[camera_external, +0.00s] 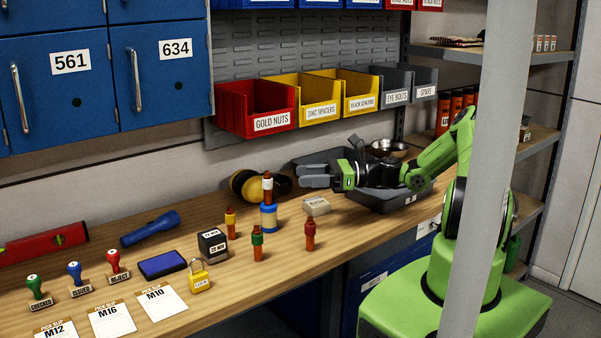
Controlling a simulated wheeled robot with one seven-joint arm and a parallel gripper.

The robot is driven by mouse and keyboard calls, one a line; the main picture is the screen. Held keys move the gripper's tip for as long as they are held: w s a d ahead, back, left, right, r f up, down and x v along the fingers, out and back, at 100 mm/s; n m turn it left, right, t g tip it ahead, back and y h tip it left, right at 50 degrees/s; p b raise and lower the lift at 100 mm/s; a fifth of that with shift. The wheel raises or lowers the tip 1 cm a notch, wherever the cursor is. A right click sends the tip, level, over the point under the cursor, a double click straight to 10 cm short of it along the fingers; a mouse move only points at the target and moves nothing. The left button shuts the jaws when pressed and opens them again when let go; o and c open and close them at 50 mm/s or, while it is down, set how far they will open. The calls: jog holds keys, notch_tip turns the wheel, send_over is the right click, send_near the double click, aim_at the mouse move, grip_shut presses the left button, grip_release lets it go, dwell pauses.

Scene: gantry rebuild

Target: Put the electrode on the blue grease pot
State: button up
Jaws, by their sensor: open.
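The blue grease pot (268,218), with a pale band, stands on the bench near the middle. A small upright piece with a dark red body and a white band, probably the electrode (267,190), stands on top of the pot. My gripper (311,176) is open and empty, its fingers pointing left. In the picture it is right of the piece and apart from it.
Earmuffs (262,186) lie behind, and a small pale box (317,206) sits right. A dark tray (384,199) lies under my arm. A grey post (482,170) blocks part of the view.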

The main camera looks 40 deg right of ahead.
jog(key=s+a+n+g+h, duration=0.2)
jog(key=s+n, duration=0.1)
jog(key=n, duration=0.1)
jog(key=s+a+n+g+h, duration=0.2)
jog(key=n+g, duration=0.1)
jog(key=n, duration=0.1)
jog(key=s+a+r+n+g+h, duration=0.1)
jog(key=s+a+n+g+h, duration=0.1)
jog(key=s+n+g, duration=0.1)
jog(key=shift+s+a+r+n+h, duration=0.1)
jog(key=shift+s+a+n+h, duration=0.25)
jog(key=shift+n, duration=0.35)
jog(key=s+d+r+n+t+h, duration=0.2)
jog(key=s+r+n+h, duration=0.2)
jog(key=s, duration=0.6)
jog(key=s+d+r+n+t+h, duration=0.2)
jog(key=s+d+r+n+h, duration=0.1)
jog(key=s+r+n, duration=0.5)
notch_tip(320, 180, up, 2)
jog(key=shift+s+d+r+h, duration=0.1)
jog(key=shift+s+d+h, duration=0.15)
jog(key=shift+s+h, duration=0.75)
